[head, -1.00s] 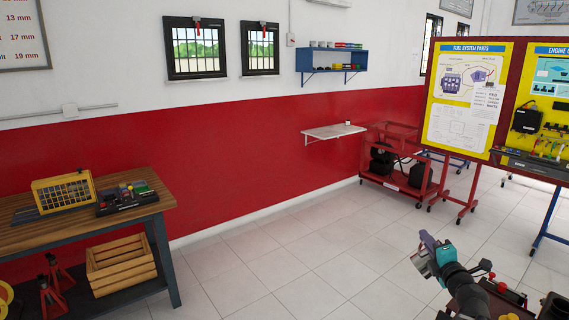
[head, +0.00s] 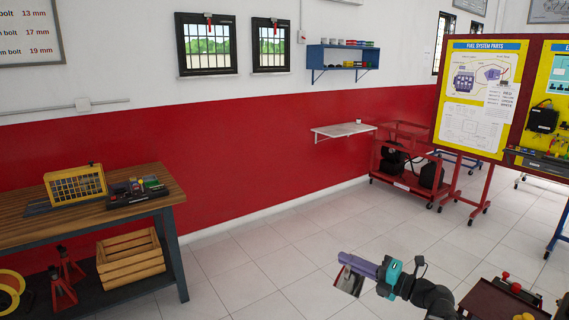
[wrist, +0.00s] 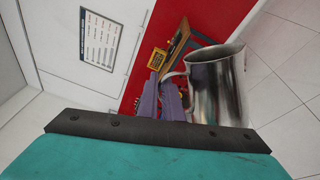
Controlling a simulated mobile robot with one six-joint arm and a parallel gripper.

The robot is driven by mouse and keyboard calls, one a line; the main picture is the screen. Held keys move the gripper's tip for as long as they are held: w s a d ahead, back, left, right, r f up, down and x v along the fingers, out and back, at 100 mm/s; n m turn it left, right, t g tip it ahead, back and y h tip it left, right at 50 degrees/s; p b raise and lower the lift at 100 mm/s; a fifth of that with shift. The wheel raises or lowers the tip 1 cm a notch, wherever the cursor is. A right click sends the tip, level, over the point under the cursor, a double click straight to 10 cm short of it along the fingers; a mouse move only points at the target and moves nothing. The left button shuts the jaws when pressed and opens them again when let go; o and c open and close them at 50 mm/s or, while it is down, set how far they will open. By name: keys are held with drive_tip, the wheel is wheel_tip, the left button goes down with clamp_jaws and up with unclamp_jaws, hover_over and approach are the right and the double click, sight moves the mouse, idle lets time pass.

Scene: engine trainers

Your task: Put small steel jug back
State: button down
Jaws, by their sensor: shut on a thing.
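The small steel jug (head: 348,281) is held off to the left end of my arm in the head view, above the tiled floor. In the wrist view the jug (wrist: 218,88) is shiny and large, with its open rim up and its handle toward the purple fingers. My gripper (head: 358,264) has purple fingers and is shut on the jug, seemingly at its handle side. The fingers also show in the wrist view (wrist: 170,101), partly hidden behind the dark bracket. The jug looks somewhat tilted in the wrist view.
A wooden workbench (head: 100,203) stands at left with a yellow cage and a small model on top. A white wall shelf (head: 343,130) and a blue shelf (head: 344,58) are on the far wall. A red trolley (head: 408,165) stands beside them. Open tiled floor lies between.

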sight(336, 283)
drive_tip(key=shift+s+a+f+n+g+y, duration=0.1)
drive_tip(key=shift+s+a+n+g+y, duration=0.35)
drive_tip(key=shift+a, duration=0.35)
wheel_tip(336, 283, down, 7)
drive_tip(key=shift+f, duration=0.55)
drive_tip(key=shift+s, duration=0.1)
